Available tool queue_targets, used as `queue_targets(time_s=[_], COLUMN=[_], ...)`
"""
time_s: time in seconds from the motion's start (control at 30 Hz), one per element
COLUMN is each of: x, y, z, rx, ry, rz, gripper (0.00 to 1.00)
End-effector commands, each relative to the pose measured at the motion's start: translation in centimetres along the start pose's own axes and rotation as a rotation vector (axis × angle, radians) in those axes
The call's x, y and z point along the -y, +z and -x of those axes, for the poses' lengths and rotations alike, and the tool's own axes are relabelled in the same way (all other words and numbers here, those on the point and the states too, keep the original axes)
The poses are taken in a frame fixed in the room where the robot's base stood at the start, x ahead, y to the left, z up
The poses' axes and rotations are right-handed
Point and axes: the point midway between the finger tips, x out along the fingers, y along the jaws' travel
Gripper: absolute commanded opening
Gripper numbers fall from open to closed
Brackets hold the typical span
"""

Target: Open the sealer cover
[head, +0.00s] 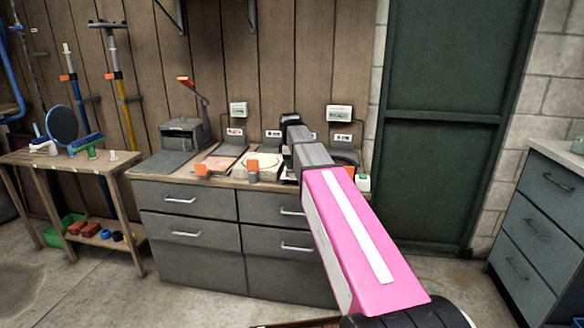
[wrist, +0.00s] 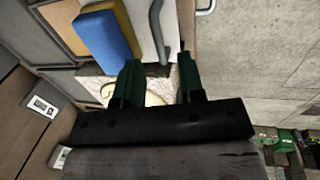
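In the wrist view, my gripper (wrist: 159,76) has its two dark green fingers spread well apart, with nothing gripped between them. In the head view my arm reaches over the counter's right part, and the fingers cannot be made out. Which device is the sealer is unclear. A grey boxy machine (head: 185,134) stands at the counter's left, with a raised lever (head: 193,90) tipped in orange. Flat devices with orange handles lie to its right, including one with a round cream plate (head: 262,161). My arm partly hides those at the right. No cover can be clearly identified.
The grey drawer counter (head: 188,259) stands against a plank wall. A wooden side table (head: 62,158) with brushes is at left. A dark green door (head: 455,120) and another drawer cabinet (head: 538,230) are at right. In the wrist view, a blue block (wrist: 107,40) lies near the fingers.

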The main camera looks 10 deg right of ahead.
Motion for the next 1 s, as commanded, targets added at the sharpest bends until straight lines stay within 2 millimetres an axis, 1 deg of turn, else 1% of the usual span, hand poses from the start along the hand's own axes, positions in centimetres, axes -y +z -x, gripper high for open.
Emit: queue_targets(time_s=[0.03,0.2,0.43,0.67,1.0], x=[0.0,0.0,0.0,0.0,0.1], y=[0.0,0.0,0.0,0.0,0.1], z=[0.9,3.9,7.0,8.2,8.1], rx=[-0.001,-0.001,0.000,0.000,0.000], ry=[0.002,0.002,0.001,0.000,-0.001], rz=[0.000,0.000,-0.001,-0.001,-0.004], gripper=[0.36,0.36,0.36,0.36,0.36])
